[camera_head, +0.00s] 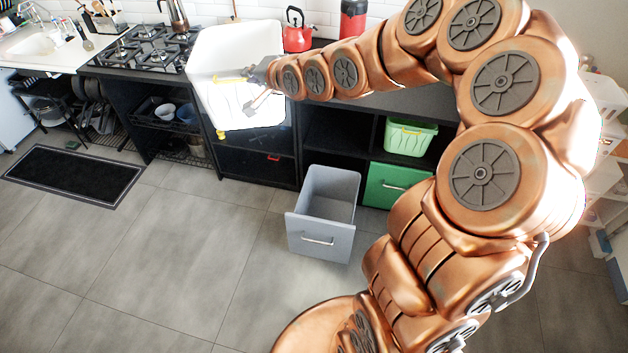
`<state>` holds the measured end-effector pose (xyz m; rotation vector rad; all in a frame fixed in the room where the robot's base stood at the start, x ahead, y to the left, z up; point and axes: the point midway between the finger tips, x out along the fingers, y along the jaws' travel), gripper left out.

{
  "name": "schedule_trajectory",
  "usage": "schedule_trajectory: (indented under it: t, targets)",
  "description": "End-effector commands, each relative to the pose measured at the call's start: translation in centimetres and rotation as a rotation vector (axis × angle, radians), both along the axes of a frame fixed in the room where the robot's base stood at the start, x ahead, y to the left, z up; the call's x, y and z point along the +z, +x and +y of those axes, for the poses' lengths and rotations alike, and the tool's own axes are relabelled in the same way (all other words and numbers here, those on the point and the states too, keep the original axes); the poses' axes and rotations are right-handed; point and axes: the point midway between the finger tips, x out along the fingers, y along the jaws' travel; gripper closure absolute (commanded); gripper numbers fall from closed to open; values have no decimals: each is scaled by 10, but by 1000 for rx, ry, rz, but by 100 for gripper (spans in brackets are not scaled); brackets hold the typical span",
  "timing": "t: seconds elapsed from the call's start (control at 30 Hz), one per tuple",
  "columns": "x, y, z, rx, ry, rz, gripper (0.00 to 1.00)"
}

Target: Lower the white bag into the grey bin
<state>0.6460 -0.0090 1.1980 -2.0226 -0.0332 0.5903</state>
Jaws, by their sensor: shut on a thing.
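The white bag (225,102) hangs in front of the black cabinets, to the right of the gas hob. My gripper (248,84) is at the right half of the bag and is shut on it; the fingertips are small in this view. The bag is upright, with yellow bits showing at its middle and lower left. The grey bin (318,246) is a pulled-out drawer-like box on the floor side, lower right of the bag. Its top is open and its inside looks empty. The bag is up and left of the bin, apart from it.
The gas hob (146,50) and a sink (30,46) are at the left. A red kettle (297,34) stands on the counter behind my arm. A green drawer (392,186) and a green basket (408,137) are right of the bin. The floor in front is clear.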

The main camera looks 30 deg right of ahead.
Motion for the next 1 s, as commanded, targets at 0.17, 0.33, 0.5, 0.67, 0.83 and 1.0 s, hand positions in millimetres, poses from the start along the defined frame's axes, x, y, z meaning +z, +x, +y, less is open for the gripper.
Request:
schedule_trajectory:
  t: [0.17,0.33,0.5,0.67,0.83,1.0]
  targets:
    - [-56,12,-27,-38,0,1,100]
    - [-116,26,-61,-83,-3,0,100]
    - [-174,36,-96,-127,-2,-7,100]
    - [-232,41,-129,-164,-3,-6,100]
    - [-294,45,-162,-200,-1,-7,100]
    - [-357,45,-196,-235,1,-7,100]
